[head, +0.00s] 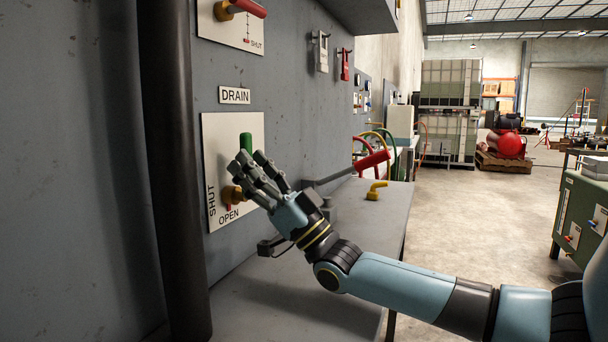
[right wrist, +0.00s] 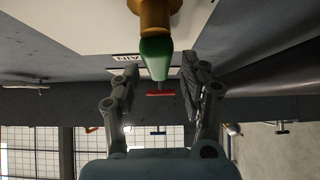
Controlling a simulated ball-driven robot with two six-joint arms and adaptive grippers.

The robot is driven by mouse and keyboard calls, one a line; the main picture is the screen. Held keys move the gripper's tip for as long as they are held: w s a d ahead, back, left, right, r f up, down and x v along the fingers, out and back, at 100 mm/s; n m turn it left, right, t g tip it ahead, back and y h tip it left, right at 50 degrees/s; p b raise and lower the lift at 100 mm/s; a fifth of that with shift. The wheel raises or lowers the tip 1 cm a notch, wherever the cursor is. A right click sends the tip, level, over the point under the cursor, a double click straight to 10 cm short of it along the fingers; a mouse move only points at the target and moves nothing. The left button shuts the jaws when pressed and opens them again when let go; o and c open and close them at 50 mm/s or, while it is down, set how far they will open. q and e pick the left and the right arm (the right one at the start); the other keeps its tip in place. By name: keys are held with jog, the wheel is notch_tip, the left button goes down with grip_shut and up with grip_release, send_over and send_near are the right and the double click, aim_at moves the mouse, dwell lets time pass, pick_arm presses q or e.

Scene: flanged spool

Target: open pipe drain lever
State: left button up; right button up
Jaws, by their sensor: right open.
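The drain lever has a green handle (head: 246,142) pointing up from a brass valve body (head: 233,194) on a white plate (head: 220,140). The plate reads SHUT along its left side and OPEN at the bottom. My right gripper (head: 251,166) is open in front of the plate and hides the lower part of the handle. In the right wrist view the green handle (right wrist: 156,60) appears between the two spread fingers (right wrist: 157,82), with the brass body (right wrist: 154,14) above it. I cannot tell whether the fingers touch it. My left gripper is not in view.
A DRAIN label (head: 234,95) is above the plate. A dark vertical pipe (head: 175,170) stands at the left. Another red-handled lever (head: 248,7) is above.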

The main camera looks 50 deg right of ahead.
jog(key=s+d+f, duration=0.1)
jog(key=s+d, duration=0.3)
jog(key=s, duration=0.9)
jog(key=shift+f, duration=0.4)
jog(key=shift+s, duration=0.1)
